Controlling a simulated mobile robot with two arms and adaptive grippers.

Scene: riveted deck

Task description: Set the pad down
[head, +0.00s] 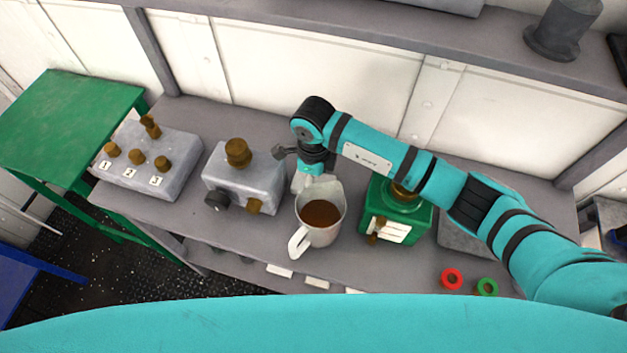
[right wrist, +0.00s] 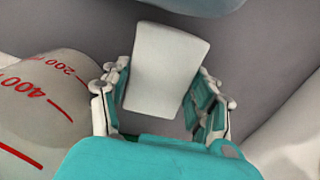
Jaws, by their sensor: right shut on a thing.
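My right gripper (head: 311,178) points down over the grey bench, just behind the jug. In the right wrist view the gripper (right wrist: 163,92) is shut on a white pad (right wrist: 168,68), a pale block held between its two fingers. In the head view the pad is mostly hidden by the gripper and the jug. I cannot tell whether the pad touches the bench. My left gripper is not in view.
The jug (head: 334,236) of brown liquid stands close to the gripper; its red-marked side (right wrist: 40,115) shows in the wrist view. A grey box with knobs (head: 262,182) is left, a green box (head: 412,220) right. Red (head: 452,279) and green (head: 487,287) rings lie at front right.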

